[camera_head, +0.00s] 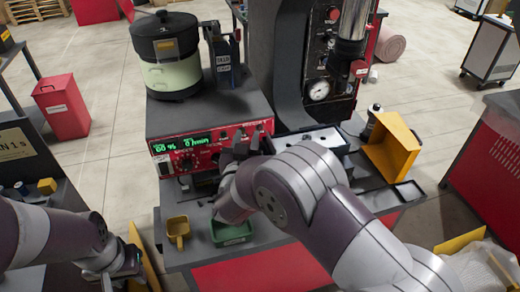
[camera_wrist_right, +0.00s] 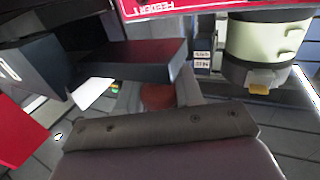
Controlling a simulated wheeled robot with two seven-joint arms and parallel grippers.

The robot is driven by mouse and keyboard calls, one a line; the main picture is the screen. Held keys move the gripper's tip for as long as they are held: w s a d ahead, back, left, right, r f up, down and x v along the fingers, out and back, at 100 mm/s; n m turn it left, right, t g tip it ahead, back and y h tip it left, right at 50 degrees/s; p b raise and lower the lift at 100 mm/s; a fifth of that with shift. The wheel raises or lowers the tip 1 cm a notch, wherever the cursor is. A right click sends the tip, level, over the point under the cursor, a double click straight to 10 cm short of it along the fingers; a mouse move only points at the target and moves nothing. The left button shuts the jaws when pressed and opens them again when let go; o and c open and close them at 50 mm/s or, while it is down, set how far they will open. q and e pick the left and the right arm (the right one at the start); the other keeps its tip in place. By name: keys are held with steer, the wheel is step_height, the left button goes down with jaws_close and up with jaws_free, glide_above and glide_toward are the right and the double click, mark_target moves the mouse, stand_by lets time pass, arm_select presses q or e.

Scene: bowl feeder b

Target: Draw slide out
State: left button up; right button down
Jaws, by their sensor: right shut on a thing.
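The bowl feeder (camera_head: 173,60) is a black-lidded drum with a pale green band on a red and dark control box (camera_head: 205,140). My right gripper (camera_head: 241,152) is at the front right of that box, largely hidden by my own wrist. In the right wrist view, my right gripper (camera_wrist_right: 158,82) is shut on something. A dark block (camera_wrist_right: 140,62) and a dull red round part (camera_wrist_right: 158,97) show at the fingers. I cannot tell which part is the slide. My left gripper (camera_head: 127,265) is low at the left, away from the feeder; its opening is unclear.
A green tray (camera_head: 232,235) and a small yellow scoop (camera_head: 178,231) are below the control box. A press with a round gauge (camera_head: 318,89) stands behind. A yellow bin (camera_head: 392,148) is to the right. A red bin (camera_head: 62,107) stands on the floor at left.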

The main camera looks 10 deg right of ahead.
steer(key=a+r+b, duration=0.1)
steer(key=a, duration=1.6)
steer(key=shift+s, duration=0.2)
steer(key=shift+a+r, duration=0.1)
steer(key=shift+a, duration=0.05)
steer(key=c, duration=0.8)
jaws_free()
steer(key=shift+c, duration=0.2)
steer(key=shift+o, duration=0.3)
steer(key=shift+a, duration=0.1)
steer(key=shift+s+f, duration=0.1)
steer(key=shift+f, duration=0.15)
